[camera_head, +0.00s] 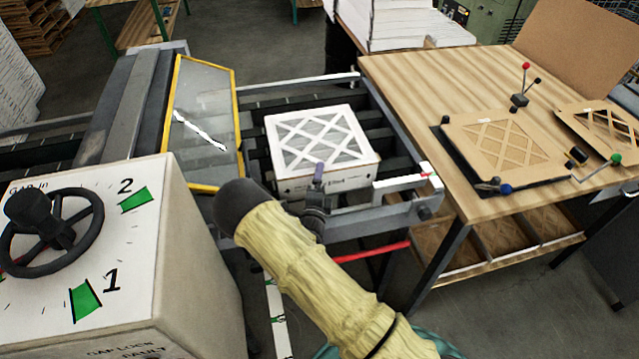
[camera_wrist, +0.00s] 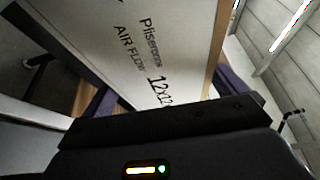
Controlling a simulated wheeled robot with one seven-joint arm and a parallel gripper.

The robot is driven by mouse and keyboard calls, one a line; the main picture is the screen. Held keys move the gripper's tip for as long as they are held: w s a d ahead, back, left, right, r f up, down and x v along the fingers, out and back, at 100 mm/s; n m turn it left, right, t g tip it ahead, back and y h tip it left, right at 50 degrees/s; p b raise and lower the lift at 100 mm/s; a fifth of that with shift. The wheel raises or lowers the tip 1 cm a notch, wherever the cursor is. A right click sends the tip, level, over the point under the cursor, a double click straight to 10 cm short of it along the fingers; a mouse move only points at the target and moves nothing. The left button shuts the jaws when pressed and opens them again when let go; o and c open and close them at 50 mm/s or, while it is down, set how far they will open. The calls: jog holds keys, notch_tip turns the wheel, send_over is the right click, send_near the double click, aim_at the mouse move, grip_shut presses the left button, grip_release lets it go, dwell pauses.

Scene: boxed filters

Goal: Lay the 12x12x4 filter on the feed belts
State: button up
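The filter (camera_head: 318,139) is a white, flat box with a lattice on top and printing on its near side. It lies roughly level at the dark feed belts (camera_head: 256,158), between the side rails; its underside is hidden, so I cannot tell whether it rests fully on them. My gripper (camera_head: 318,178) is at its near side, with one purple finger at the top near edge. In the wrist view, the filter's printed side (camera_wrist: 165,50) fills the space between the purple fingers, which appear shut on it.
A yellow-framed clear guard (camera_head: 203,120) stands left of the filter. A control box (camera_head: 110,255) with a handwheel is at the near left. A wooden table (camera_head: 420,85) with a clamp fixture (camera_head: 500,145) stands at the right. A rail end (camera_head: 405,184) is right of my gripper.

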jog(key=shift+r, duration=0.1)
jog(key=shift+r, duration=0.25)
jog(key=s+b, duration=0.2)
jog(key=s, duration=0.5)
jog(key=shift+s+a, duration=0.25)
jog(key=shift+a, duration=0.15)
